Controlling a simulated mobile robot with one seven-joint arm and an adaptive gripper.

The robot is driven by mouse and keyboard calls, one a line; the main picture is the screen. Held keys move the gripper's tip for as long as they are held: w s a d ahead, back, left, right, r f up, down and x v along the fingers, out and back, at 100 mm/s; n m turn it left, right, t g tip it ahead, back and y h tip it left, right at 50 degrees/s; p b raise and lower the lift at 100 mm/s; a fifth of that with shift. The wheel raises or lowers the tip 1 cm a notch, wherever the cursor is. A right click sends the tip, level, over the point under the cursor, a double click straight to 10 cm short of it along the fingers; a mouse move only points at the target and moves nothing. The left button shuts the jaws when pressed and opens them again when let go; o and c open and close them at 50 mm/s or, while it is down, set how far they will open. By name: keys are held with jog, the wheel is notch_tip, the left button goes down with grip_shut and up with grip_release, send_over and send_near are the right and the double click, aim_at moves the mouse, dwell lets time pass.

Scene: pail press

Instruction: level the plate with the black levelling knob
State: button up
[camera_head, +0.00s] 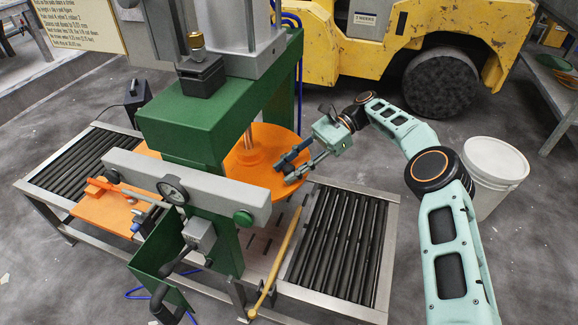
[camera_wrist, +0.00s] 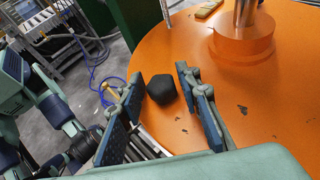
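The round orange plate (camera_head: 262,180) hangs under the green press on a central rod. It fills much of the wrist view (camera_wrist: 240,115), with some dark chips in its paint. The black levelling knob (camera_wrist: 162,89) stands near the plate's edge. My gripper (camera_wrist: 160,80) is open, with one blue-padded finger on each side of the knob and a narrow gap visible at both. In the head view my gripper (camera_head: 288,162) is over the right side of the plate, and the knob is hidden there. Whether the plate tilts is hard to tell.
The green press frame (camera_head: 190,120) stands left of my gripper. A roller conveyor (camera_head: 340,240) runs below, with a yellow bar (camera_head: 275,265) beside it. A white pail (camera_head: 493,165) stands on the floor at right. A yellow forklift (camera_head: 400,35) is behind.

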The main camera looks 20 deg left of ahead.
aim_at(289, 167)
jog(key=shift+o, duration=0.7)
jog(key=shift+r, duration=0.1)
jog(key=shift+r, duration=0.15)
jog(key=shift+w+r, duration=0.1)
jog(key=shift+r, duration=0.15)
notch_tip(289, 167, up, 9)
jog(key=shift+r, duration=0.15)
